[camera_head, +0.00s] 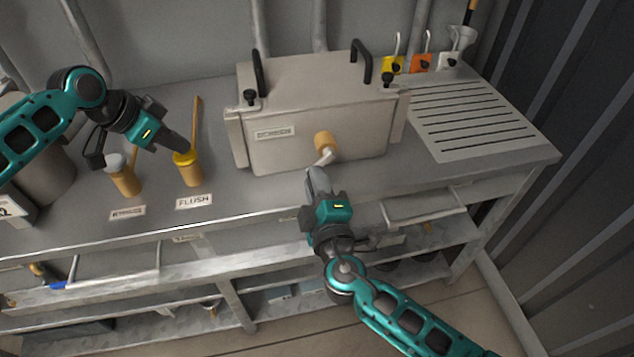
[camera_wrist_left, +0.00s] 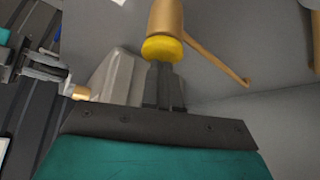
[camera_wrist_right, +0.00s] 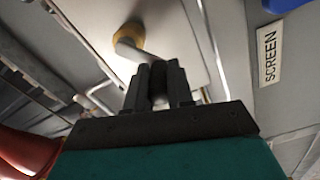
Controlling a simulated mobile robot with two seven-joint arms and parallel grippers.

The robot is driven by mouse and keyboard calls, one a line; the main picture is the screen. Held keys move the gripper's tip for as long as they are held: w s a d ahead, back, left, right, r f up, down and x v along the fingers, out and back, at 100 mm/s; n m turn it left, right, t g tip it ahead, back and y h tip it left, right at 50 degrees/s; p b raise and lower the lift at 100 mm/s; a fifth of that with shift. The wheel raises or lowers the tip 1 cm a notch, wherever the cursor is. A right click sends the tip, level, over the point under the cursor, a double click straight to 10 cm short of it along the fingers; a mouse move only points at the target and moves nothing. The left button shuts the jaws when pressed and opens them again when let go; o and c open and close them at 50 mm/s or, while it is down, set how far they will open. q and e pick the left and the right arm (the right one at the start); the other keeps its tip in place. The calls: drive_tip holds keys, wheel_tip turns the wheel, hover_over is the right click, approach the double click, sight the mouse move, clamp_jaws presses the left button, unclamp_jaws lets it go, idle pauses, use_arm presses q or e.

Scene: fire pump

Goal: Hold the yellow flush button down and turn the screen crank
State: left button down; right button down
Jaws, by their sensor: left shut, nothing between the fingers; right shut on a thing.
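The yellow flush button (camera_head: 185,157) tops a tan post behind the FLUSH label (camera_head: 194,202). My left gripper (camera_head: 187,150) is shut and empty, with its fingertips on or right at the button top. In the left wrist view the closed fingers meet the yellow button (camera_wrist_left: 162,48). The screen crank (camera_head: 325,156) is on the front of the grey SCREEN box (camera_head: 283,152), with a tan hub and a light arm. My right gripper (camera_head: 318,182) is shut on the crank's handle end. The right wrist view shows the crank (camera_wrist_right: 130,42) running down to the fingers, which hide the grip.
A second post with a grey button (camera_head: 117,163) stands left of the flush button. A slotted drainboard (camera_head: 470,118) lies right of the box. Yellow (camera_head: 393,64) and orange (camera_head: 421,63) tags are behind it. Shelves run below the bench.

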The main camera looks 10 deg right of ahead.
drive_tip(key=shift+r, duration=0.1)
drive_tip(key=c, duration=1)
unclamp_jaws()
drive_tip(key=shift+s, duration=0.1)
drive_tip(key=s, duration=0.7)
drive_tip(key=shift+s, duration=0.15)
